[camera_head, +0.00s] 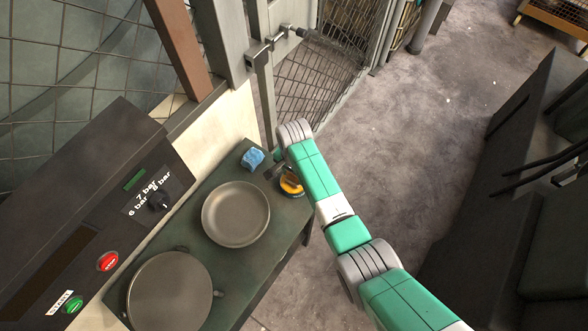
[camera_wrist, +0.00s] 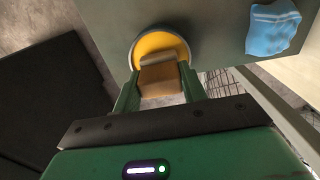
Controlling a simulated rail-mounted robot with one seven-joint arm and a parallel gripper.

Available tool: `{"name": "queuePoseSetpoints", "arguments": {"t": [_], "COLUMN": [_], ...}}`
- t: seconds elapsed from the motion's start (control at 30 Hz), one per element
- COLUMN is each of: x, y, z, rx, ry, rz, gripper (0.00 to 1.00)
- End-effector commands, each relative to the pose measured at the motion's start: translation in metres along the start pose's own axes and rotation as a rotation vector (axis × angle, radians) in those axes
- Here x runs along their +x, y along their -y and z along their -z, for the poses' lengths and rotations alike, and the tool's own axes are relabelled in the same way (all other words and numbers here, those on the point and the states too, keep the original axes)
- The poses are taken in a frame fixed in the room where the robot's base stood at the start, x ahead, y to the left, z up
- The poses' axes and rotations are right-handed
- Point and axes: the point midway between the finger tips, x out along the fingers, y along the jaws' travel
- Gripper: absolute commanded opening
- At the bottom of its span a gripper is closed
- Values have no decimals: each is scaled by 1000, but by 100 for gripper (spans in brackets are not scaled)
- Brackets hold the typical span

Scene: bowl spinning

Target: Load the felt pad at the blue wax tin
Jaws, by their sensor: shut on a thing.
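My gripper (camera_wrist: 160,84) is shut on the felt pad (camera_wrist: 160,80), a tan-brown block with a greyish far end. The wax tin (camera_wrist: 181,43) is round, with yellow-orange wax inside and a pale blue-grey rim. In the wrist view the pad's greyish end overlaps the yellow wax; I cannot tell whether it touches it. In the head view the tin (camera_head: 294,190) sits near the right edge of the bench, and my gripper (camera_head: 279,172) is right at it. The arm's end hides part of the tin and the pad there.
A blue crumpled cloth (camera_head: 252,158) lies on the dark green bench (camera_head: 228,172), left of the tin. A metal bowl (camera_head: 236,214) stands in front of the cloth. A round plate (camera_head: 169,293) is nearer, beside a control panel (camera_head: 107,225). A mesh fence (camera_head: 310,85) rises behind.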

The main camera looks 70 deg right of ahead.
Motion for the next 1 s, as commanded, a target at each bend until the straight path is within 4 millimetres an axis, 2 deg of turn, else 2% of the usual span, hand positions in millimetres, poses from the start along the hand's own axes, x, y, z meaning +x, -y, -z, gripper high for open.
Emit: {"name": "queuePoseSetpoints", "arguments": {"t": [0.13,0.27,0.9,1.0], "x": [3,-3,-67,-72], "y": [-1,-1,0,0], "z": [-1,-1,-1,-1], "rx": [0,0,-1,-1], "ry": [1,1,1,1], "rz": [-2,-2,0,-1], "gripper": [23,23,23,23]}}
